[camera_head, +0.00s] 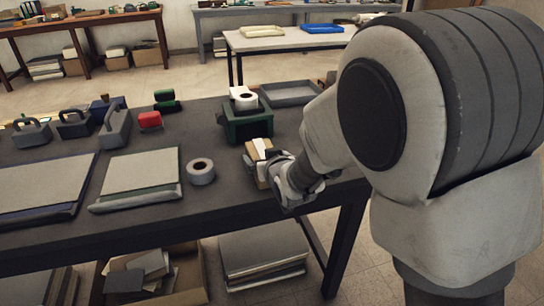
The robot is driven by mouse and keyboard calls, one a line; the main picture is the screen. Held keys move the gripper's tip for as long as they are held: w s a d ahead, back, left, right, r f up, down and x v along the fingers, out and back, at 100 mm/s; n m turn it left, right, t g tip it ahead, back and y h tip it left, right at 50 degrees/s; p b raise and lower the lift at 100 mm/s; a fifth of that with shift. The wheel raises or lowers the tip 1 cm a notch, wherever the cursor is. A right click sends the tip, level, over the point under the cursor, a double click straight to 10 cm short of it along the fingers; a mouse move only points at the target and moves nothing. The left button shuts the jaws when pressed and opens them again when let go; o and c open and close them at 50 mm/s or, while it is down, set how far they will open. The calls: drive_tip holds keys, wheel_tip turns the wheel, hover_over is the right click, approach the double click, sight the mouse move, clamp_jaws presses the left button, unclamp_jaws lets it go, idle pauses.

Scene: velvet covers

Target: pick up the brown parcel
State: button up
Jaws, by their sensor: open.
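The brown parcel (252,151) is a small tan box with a white strip on top, near the right end of the dark table. My gripper (262,165) is right at it, on its near right side. The jaws are open, and my wrist and arm hide part of the parcel. I cannot tell whether a finger touches the parcel.
A dark green box (244,124) with a white roll (243,102) stands just behind the parcel. A grey tape roll (200,171) lies to the left. A grey tray (290,93) is behind. Stacked flat panels (139,172) lie farther left on the table (185,211).

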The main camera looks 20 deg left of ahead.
drive_tip(key=c, duration=1.3)
drive_tip(key=shift+c, duration=0.9)
drive_tip(key=shift+r, duration=0.15)
